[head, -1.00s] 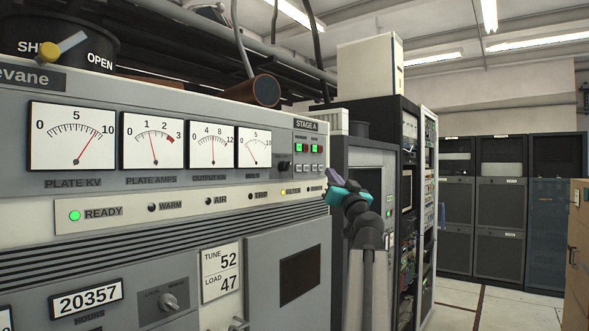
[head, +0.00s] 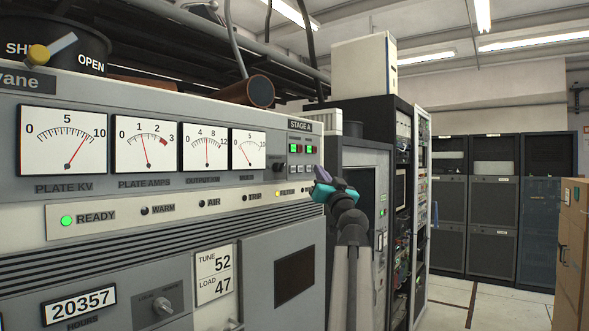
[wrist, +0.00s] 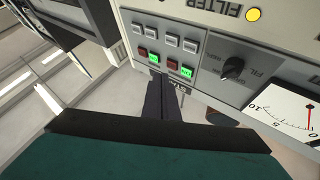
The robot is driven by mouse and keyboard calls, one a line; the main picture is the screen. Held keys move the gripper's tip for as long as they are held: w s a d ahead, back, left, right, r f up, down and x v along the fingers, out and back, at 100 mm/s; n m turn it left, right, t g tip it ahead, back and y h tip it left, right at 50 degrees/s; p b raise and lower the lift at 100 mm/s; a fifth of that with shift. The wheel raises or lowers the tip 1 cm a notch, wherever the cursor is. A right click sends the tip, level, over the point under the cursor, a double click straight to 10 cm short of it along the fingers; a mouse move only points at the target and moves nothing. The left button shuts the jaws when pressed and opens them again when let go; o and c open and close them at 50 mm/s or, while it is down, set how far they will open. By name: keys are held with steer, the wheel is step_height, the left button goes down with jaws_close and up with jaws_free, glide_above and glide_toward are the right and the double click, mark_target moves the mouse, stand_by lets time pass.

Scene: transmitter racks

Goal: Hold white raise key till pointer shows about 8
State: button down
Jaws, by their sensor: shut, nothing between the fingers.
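Small pale keys (wrist: 171,39) sit in a row beside lit green and red squares (wrist: 173,66) on the Stage A panel. Their labels are unreadable, so I cannot tell which is the raise key. My gripper (wrist: 164,97) is shut and empty, its fingertips close to the lit squares in the wrist view; contact is unclear. In the head view my gripper (head: 320,174) is by the panel's right end. The fourth meter (head: 249,149) has its pointer between 0 and 5. The Plate KV meter (head: 63,141) reads about 8.
A black knob (wrist: 232,67) is beside the keys. The grey transmitter cabinet (head: 130,95) fills the left. Racks (head: 405,150) stand behind my arm, dark cabinets (head: 490,200) at the back. Open floor (head: 475,300) lies to the right.

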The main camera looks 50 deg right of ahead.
mark_target(293, 169)
steer(key=w, duration=0.6)
steer(key=shift+w+b, duration=0.15)
steer(key=shift+b, duration=0.2)
